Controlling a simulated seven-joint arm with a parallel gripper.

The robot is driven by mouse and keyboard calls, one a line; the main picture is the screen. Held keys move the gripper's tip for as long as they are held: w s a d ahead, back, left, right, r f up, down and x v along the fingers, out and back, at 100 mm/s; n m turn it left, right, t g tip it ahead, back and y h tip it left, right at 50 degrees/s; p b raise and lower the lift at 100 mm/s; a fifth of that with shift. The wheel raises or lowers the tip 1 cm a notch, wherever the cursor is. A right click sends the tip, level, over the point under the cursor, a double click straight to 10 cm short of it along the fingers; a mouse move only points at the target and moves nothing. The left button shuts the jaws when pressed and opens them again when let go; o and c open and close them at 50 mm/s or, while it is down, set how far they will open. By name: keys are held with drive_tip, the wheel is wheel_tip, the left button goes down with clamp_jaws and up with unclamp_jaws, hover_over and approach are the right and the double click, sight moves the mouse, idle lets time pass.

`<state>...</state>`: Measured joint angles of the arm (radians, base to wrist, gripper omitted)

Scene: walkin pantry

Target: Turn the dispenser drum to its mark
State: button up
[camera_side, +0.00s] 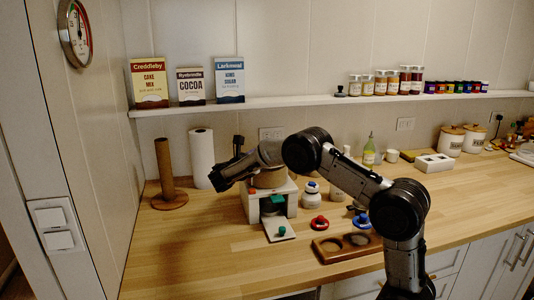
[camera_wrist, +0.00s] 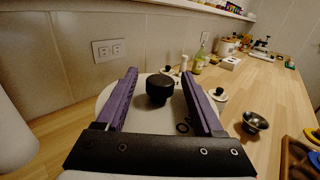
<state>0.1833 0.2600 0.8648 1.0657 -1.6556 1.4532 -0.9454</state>
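In the wrist view the drum's pale round top (camera_wrist: 142,122) carries a black knob (camera_wrist: 159,90). My gripper (camera_wrist: 161,85) is open, with one purple finger on each side of the knob and a gap to both. In the side view my gripper (camera_side: 220,181) is dark and its fingertips are hard to make out. I cannot make out the mark.
A white paper roll (camera_side: 201,158) and a brown tube on a stand (camera_side: 165,172) stand left of the dispenser. The front-left counter is clear.

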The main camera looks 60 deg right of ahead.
drive_tip(key=a, duration=1.3)
drive_tip(key=shift+w+a, duration=0.25)
drive_tip(key=shift+a, duration=0.15)
